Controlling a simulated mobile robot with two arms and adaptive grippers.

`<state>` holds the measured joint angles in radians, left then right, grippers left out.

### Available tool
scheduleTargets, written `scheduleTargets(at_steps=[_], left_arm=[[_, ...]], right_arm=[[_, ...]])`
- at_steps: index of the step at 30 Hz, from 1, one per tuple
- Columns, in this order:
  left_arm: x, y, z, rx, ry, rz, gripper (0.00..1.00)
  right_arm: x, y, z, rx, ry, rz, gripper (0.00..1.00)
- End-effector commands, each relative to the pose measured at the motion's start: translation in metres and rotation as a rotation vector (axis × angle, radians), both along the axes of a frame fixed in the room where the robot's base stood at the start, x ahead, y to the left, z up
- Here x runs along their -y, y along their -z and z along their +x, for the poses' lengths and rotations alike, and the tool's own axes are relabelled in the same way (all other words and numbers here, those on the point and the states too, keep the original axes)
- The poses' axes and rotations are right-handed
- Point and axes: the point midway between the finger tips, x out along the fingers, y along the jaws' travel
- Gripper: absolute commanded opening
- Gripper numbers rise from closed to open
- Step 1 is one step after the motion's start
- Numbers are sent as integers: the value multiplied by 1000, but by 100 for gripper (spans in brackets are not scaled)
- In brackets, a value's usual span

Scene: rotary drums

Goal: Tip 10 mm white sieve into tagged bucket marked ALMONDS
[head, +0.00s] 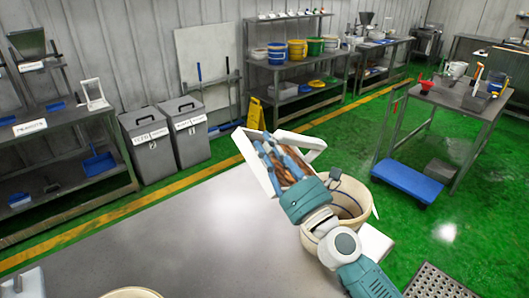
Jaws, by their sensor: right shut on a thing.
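My right gripper (270,156) is shut on the white sieve (250,166) and holds it above the near table's far edge. The sieve looks tilted. Brown pieces (288,172) show inside it, partly hidden by my fingers. A cream bucket (352,203) with a dark line stands just right of and below the sieve, partly hidden by my right arm. Its mouth is open upward. I cannot read any ALMONDS marking on it. I cannot tell whether the sieve overlaps the bucket's mouth. My left gripper is not in view.
The bare grey table (180,235) fills the lower left, with another cream rim (132,293) at the bottom edge. Two grey bins (150,140) and a shelf with buckets (277,54) stand behind. A blue trolley (407,182) is at right. Green floor lies between.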

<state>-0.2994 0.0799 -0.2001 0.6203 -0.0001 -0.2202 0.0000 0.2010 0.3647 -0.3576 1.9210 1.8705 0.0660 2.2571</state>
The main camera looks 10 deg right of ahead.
Motion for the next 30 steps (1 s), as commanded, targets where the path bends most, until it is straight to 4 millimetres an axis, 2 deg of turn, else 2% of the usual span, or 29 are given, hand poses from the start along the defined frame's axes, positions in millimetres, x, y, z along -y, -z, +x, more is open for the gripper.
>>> scheduleTargets(at_steps=[6, 30], left_arm=[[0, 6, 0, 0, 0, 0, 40], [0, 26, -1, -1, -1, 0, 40]], right_arm=[[8, -10, -2, 13, 2, 38, 0], [40, -27, -5, 28, 2, 189, 0]])
